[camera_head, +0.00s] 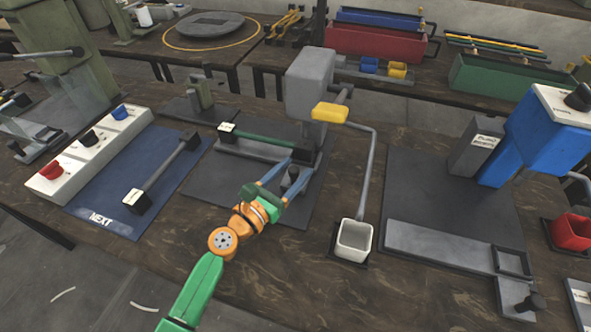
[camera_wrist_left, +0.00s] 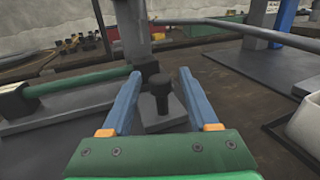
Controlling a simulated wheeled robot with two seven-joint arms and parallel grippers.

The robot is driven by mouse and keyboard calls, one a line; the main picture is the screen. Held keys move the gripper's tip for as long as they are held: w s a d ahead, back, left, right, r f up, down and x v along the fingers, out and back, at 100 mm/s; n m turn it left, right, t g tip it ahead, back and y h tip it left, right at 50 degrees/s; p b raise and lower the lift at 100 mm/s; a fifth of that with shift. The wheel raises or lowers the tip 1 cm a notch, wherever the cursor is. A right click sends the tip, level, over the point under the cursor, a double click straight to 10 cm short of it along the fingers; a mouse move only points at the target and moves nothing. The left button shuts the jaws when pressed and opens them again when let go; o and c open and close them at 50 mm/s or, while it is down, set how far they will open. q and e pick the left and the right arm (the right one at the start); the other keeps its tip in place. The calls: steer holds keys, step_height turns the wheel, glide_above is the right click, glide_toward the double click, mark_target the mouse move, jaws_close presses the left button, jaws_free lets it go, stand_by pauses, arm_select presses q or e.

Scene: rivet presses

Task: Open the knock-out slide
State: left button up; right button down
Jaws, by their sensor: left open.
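My left gripper (camera_head: 297,168) is open, its two blue fingers pointing toward the base of the grey press (camera_head: 310,82). A black knob (camera_head: 291,178) on a small grey plate stands upright there; this looks like the handle of the knock-out slide. In the left wrist view the knob (camera_wrist_left: 160,94) shows between the two fingers (camera_wrist_left: 160,74), with visible gaps on both sides. A rod with a green middle and black ends (camera_head: 262,140) lies on a grey bar left of the press. My right gripper is not in view.
A white cup (camera_head: 354,240) stands right of the gripper under a bent grey pipe (camera_head: 368,170). A blue mat (camera_head: 105,208) with a second rod (camera_head: 165,172) lies left. A blue press (camera_head: 535,135) stands right, with another black knob (camera_head: 528,304) in front.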

arm_select(q)
steer(key=shift+w+d+f, duration=0.1)
steer(key=shift+w+d, duration=0.25)
steer(key=shift+w, duration=0.1)
steer(key=shift+s+a, duration=0.1)
steer(key=shift+s, duration=0.05)
steer(key=shift+c, duration=1)
jaws_close()
